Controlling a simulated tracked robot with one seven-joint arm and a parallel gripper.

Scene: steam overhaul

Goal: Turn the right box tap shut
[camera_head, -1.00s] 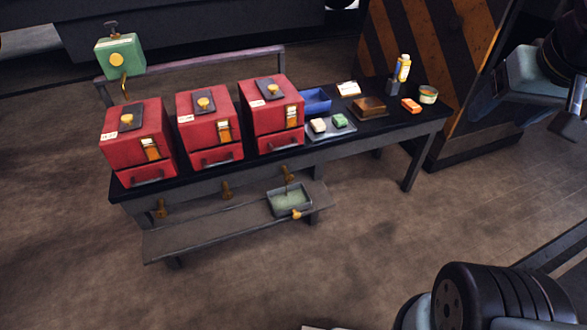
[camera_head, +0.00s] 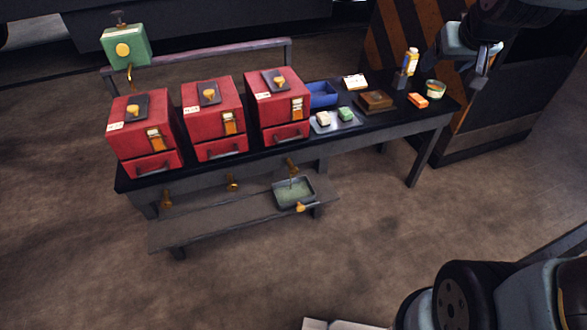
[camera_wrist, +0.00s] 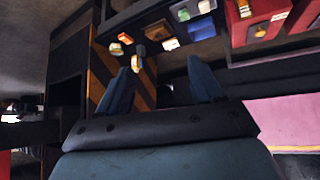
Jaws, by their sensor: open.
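Three red boxes stand in a row on the dark bench; the right box (camera_head: 272,92) has a brass knob on its lid. The right box tap (camera_head: 292,167) is a small brass tap below the bench top, under that box. A thin stream appears to run from it into the grey tray (camera_head: 280,199) on the low shelf. The handle's exact angle is too small to tell. My gripper (camera_head: 485,62) is at the upper right, beyond the bench's right end and far from the tap. In the wrist view my gripper (camera_wrist: 162,80) is open and empty.
Similar taps hang under the middle box (camera_head: 232,183) and left box (camera_head: 166,198). A bottle (camera_head: 411,62), tin (camera_head: 435,89), orange block (camera_head: 418,100) and blue bin (camera_head: 321,95) stand on the bench.

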